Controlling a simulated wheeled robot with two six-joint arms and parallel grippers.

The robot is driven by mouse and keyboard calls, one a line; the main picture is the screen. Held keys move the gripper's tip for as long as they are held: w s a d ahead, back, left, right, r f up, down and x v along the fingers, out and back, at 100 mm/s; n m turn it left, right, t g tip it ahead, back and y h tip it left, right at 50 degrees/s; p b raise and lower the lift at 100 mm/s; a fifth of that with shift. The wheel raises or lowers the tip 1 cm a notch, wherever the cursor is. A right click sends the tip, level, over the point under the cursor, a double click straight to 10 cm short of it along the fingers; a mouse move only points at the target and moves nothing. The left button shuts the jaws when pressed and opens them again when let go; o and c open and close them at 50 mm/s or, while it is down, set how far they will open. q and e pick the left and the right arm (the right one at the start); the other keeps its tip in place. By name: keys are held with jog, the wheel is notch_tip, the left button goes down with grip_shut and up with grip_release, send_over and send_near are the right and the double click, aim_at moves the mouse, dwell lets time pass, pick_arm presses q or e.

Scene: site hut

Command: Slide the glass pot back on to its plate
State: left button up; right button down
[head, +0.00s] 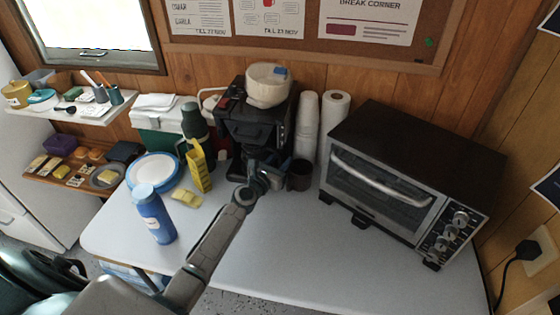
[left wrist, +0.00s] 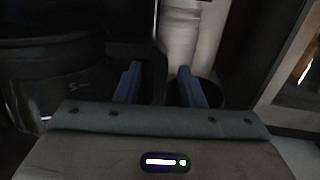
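The black coffee maker (head: 247,131) stands at the back of the table. The glass pot (left wrist: 50,88) is the dark rounded shape at the left of the left wrist view, with a dark handle (left wrist: 153,62) on its right side. My left gripper (head: 268,176) is in front of the coffee maker and covers much of its lower part in the head view. In the left wrist view its two blue fingers (left wrist: 158,86) are apart, at the handle; I cannot tell whether they touch it. The plate under the pot is too dark and hidden to make out. My right gripper is not in view.
A dark mug (head: 300,175) stands close right of my left gripper. Paper cups (head: 306,125) and a toaster oven (head: 400,180) are farther right. A blue bottle (head: 153,214), a yellow box (head: 198,166) and plates (head: 153,173) stand left. The front middle of the table is clear.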

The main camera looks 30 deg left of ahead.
pick_arm(q)
jog(key=shift+f, duration=0.1)
jog(key=shift+s, duration=0.25)
jog(key=s+a, duration=0.1)
jog(key=s, duration=0.9)
jog(key=shift+s+p, duration=0.15)
jog(key=shift+p, duration=0.2)
jog(key=shift+a, duration=0.1)
